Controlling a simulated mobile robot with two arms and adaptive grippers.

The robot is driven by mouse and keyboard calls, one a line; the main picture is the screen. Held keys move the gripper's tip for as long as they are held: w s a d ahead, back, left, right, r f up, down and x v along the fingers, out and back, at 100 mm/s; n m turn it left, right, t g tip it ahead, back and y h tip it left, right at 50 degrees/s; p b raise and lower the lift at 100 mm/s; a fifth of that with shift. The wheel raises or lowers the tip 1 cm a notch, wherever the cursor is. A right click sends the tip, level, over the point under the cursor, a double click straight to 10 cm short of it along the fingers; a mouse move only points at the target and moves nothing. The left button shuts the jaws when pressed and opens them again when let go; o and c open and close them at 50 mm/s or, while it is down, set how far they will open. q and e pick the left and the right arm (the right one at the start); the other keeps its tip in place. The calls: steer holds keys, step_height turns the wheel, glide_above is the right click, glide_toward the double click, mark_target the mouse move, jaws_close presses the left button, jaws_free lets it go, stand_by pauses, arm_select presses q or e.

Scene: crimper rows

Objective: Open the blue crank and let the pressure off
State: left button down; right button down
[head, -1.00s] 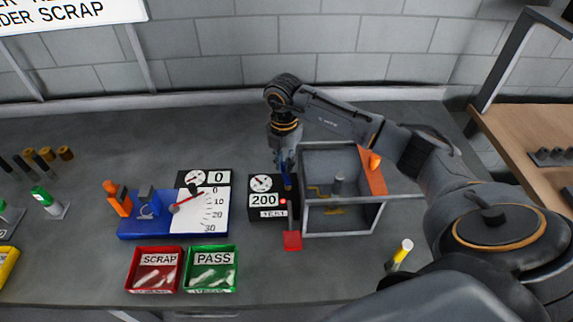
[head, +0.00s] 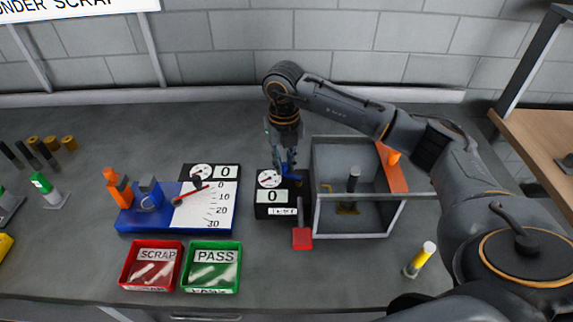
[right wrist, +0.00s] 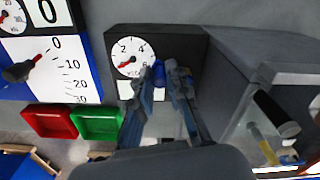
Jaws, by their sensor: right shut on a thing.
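The blue crank (head: 297,183) sits on the right side of the black gauge box (head: 266,211). My right gripper (head: 288,171) reaches down from above and is shut on the crank, largely hiding it in the head view. In the right wrist view the crank (right wrist: 158,72) shows as a small blue piece at the fingertips (right wrist: 167,74). The box carries a round white dial (head: 269,179) and a display reading 0 (head: 272,196). The dial also shows in the right wrist view (right wrist: 131,52). My left gripper is not in view.
A grey open-front chamber (head: 352,228) stands right beside the gauge box, with a red-ended lever (head: 302,238) in front. A blue fixture with a scale (head: 140,223), a red SCRAP tray (head: 151,287) and a green PASS tray (head: 212,290) lie left.

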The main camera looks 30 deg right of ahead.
steer(key=shift+s+a+n+b, duration=0.15)
steer(key=shift+a+n+b, duration=0.2)
steer(key=shift+n, duration=0.35)
steer(key=shift+d+r, duration=0.1)
steer(key=c, duration=1.6)
jaws_free()
steer(key=shift+o, duration=0.2)
steer(key=shift+s, duration=0.1)
step_height(320, 180, up, 12)
stand_by(0.5)
